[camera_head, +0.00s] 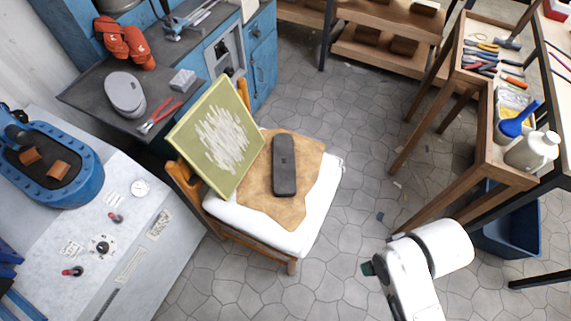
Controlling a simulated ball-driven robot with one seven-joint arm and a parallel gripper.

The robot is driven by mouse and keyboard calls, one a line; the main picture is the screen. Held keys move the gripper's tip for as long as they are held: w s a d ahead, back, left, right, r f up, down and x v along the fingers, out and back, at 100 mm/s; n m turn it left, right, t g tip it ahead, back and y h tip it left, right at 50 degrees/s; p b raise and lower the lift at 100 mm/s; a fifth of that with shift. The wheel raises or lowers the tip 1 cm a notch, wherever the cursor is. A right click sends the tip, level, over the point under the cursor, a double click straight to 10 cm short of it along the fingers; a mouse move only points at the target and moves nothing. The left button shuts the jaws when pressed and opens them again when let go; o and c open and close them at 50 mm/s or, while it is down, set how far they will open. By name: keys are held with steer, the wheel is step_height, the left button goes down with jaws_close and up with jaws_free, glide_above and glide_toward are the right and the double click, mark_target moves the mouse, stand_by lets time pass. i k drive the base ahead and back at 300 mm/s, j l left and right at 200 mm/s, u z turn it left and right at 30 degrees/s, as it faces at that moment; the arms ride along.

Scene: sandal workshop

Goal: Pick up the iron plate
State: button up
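A dark grey slab (284,166) with rounded ends, which looks like the iron plate, lies flat on a tan piece of leather (261,203). The leather is spread over the white cushion (321,214) of a wooden chair. My white arm reaches in at the lower right, over the floor and apart from the chair. A small dark part at its end, perhaps my gripper (368,268), shows at the left side of the arm. Its fingers cannot be made out.
A green-framed panel (184,131) leans against the chair back, left of the slab. A blue workbench (97,91) holds orange gloves, red pliers and a grey oval block. A grey machine (70,226) stands at left, wooden tool stands (483,142) at right. The tiled floor between is mostly clear.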

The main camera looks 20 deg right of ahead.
mark_target(284, 172)
steer(key=i+l+u, duration=0.3)
steer(key=l, duration=0.3)
steer(key=i+l+u, duration=0.3)
steer(key=l, duration=0.35)
steer(key=i+l+u, duration=0.3)
steer(key=l, duration=0.45)
